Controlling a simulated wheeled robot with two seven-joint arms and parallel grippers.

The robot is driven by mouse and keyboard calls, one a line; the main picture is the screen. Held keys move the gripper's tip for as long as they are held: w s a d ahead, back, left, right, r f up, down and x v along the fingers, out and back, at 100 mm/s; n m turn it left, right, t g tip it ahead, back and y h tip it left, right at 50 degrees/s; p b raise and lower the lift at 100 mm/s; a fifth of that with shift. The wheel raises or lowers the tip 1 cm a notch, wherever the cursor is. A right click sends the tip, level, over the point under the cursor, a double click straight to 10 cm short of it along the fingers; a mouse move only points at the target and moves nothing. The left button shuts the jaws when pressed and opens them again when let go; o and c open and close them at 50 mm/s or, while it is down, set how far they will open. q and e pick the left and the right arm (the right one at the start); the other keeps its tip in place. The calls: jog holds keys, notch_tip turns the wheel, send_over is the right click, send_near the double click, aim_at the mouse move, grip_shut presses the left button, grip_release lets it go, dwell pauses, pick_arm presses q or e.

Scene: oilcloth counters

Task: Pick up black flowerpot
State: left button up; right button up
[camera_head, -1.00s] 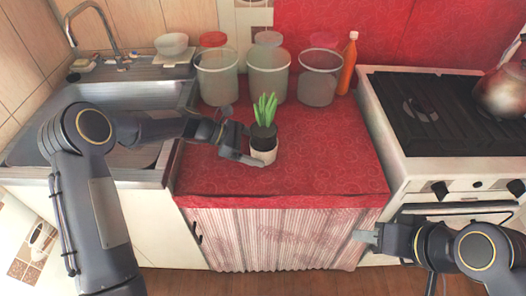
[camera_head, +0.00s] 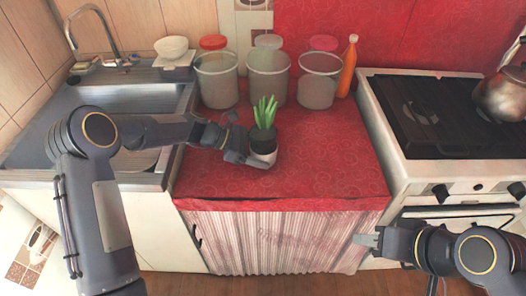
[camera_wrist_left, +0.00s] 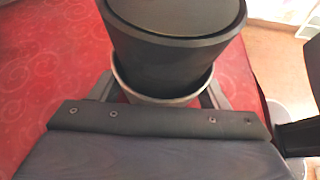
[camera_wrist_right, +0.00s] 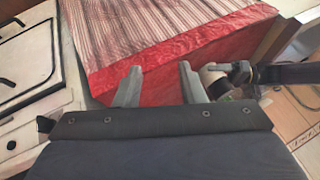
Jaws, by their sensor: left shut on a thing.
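The black flowerpot (camera_head: 262,141) holds a green spiky plant and stands upright in a pale holder (camera_head: 265,156), near the middle of the red counter. My left gripper (camera_head: 262,163) reaches in from the left and is shut around its lower part. In the left wrist view the black pot (camera_wrist_left: 175,55) and the rim of the pale holder (camera_wrist_left: 165,98) sit between the two fingers; the contact points are partly hidden. I cannot tell whether the pot is off the counter. My right gripper (camera_wrist_right: 157,85) is open and empty, in front of the counter; it also shows in the head view (camera_head: 366,240).
Several items line the back of the red counter (camera_head: 325,165): lidded jars (camera_head: 265,80) and an orange bottle (camera_head: 347,68). The sink (camera_head: 60,125) is left, the stove (camera_head: 440,115) with a kettle (camera_head: 503,95) right. The counter right of the pot is clear.

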jog(key=shift+o, duration=2.3)
jog(key=shift+w+r, duration=0.3)
jog(key=o, duration=0.7)
jog(key=w+r+n+g, duration=0.1)
jog(key=w+r+n, duration=0.2)
jog(key=w, duration=0.3)
jog(key=shift+d+r, duration=0.15)
jog(key=shift+r, duration=0.75)
jog(key=w+a+r+n, duration=0.1)
jog(key=w, duration=0.2)
jog(key=w+a+r+n, duration=0.1)
jog(key=w, duration=0.2)
jog(key=w+r+n+g, duration=0.1)
jog(key=w+r+n, duration=0.1)
jog(key=w, duration=0.1)
jog(key=shift+w+a, duration=0.3)
jog(key=shift+a, duration=0.1)
jog(key=n+g+h, duration=0.1)
jog(key=n+g, duration=0.1)
jog(key=n, duration=0.6)
send_over(264, 132)
jog(key=f, duration=0.5)
jog(key=d+f, duration=0.1)
jog(key=f, duration=0.1)
jog(key=shift+w+f, duration=0.15)
jog(key=shift+f, duration=0.2)
jog(key=shift+s+x, duration=0.2)
jog(key=shift+x, duration=1.2)
jog(key=shift+s+x, duration=0.2)
jog(key=shift+x, duration=1.15)
